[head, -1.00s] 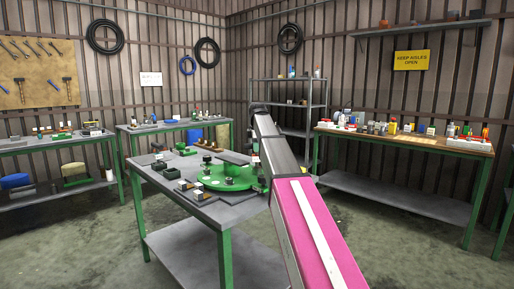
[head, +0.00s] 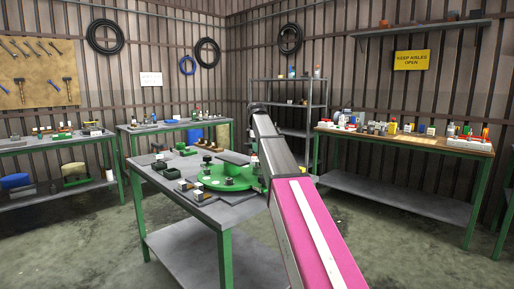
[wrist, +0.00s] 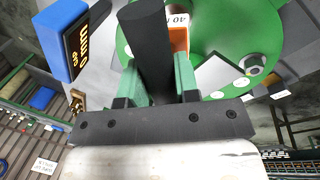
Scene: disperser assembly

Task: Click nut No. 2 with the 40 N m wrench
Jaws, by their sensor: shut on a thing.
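My gripper (wrist: 158,78) is shut on a thick dark handle (wrist: 149,38) in the wrist view. Just behind the handle is an orange part (wrist: 179,40) with a white tag that reads "40", so the held tool appears to be the 40 N m wrench; its working end is out of view. A green round plate (wrist: 215,30) lies beyond, with a metal nut (wrist: 252,64) at its right side; its number cannot be read. In the head view the green plate (head: 225,183) sits on the near table, and my arm hides the gripper.
Several dark blocks and small parts surround the plate on the grey table (head: 205,213). A wooden-topped bench (head: 405,141) with several items stands at the right.

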